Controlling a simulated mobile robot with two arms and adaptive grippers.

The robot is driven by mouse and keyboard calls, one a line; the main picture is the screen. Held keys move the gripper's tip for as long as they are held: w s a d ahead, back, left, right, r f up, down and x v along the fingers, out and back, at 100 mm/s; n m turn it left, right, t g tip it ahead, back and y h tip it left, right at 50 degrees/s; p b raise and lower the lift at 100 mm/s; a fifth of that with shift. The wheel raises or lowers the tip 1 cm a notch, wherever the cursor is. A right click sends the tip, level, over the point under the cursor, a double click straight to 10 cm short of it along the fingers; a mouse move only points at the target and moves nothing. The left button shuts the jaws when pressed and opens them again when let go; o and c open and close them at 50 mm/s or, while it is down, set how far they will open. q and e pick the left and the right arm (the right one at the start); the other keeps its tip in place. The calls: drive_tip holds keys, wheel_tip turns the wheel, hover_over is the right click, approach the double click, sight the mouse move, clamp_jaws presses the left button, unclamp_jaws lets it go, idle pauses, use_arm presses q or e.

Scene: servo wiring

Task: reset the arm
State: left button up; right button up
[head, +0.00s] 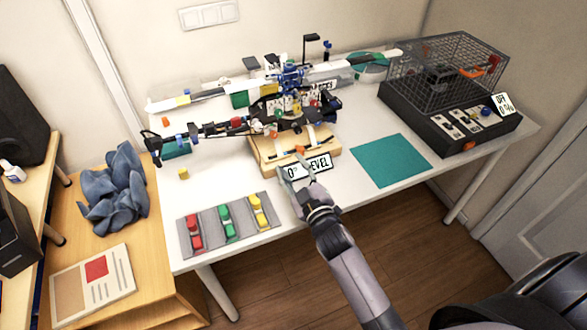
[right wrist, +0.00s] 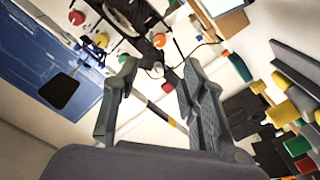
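A servo rig (head: 285,105) with black, blue and white parts stands on a wooden base (head: 268,162) at the table's middle. A long white arm (head: 205,93) and a dark jointed arm (head: 195,132) reach out from it to the left. A "0° LEVEL" sign (head: 306,167) is at the base's front. My right gripper (head: 298,178) is beside this sign, in front of the base. In the right wrist view, its two fingers (right wrist: 155,103) are apart with nothing held between them. An orange knob (right wrist: 158,41) shows beyond the fingertips. My left gripper is out of view.
A grey tray (head: 208,217) holds red, green and yellow pieces at the front left. A teal mat (head: 400,172) lies right of the base. A wire cage (head: 447,75) on a black control box stands at the back right. Crumpled blue cloth (head: 115,190) lies on the wooden side table.

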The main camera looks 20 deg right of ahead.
idle(0.3)
drive_tip(key=s+d+f+m+g, duration=0.1)
drive_tip(key=s+d+f+m+g+h, duration=0.1)
drive_tip(key=s, duration=0.1)
drive_tip(key=shift+d+f, duration=0.1)
drive_tip(key=shift+f, duration=0.05)
drive_tip(key=s+a+f+m+g, duration=0.15)
drive_tip(key=s+g, duration=0.45)
drive_tip(key=s, duration=0.7)
drive_tip(key=s+f+m+g, duration=0.25)
drive_tip(key=s+g, duration=0.35)
drive_tip(key=s, duration=0.7)
wheel_tip(320, 180, down, 28)
drive_tip(key=s+r+n+g, duration=0.1)
drive_tip(key=s+g, duration=0.1)
drive_tip(key=s, duration=0.1)
drive_tip(key=s+d+f+g, duration=0.1)
drive_tip(key=s+d+f, duration=0.1)
drive_tip(key=s+f, duration=1.4)
drive_tip(key=shift+d+f, duration=0.15)
drive_tip(key=shift+d, duration=0.15)
drive_tip(key=shift+s, duration=0.1)
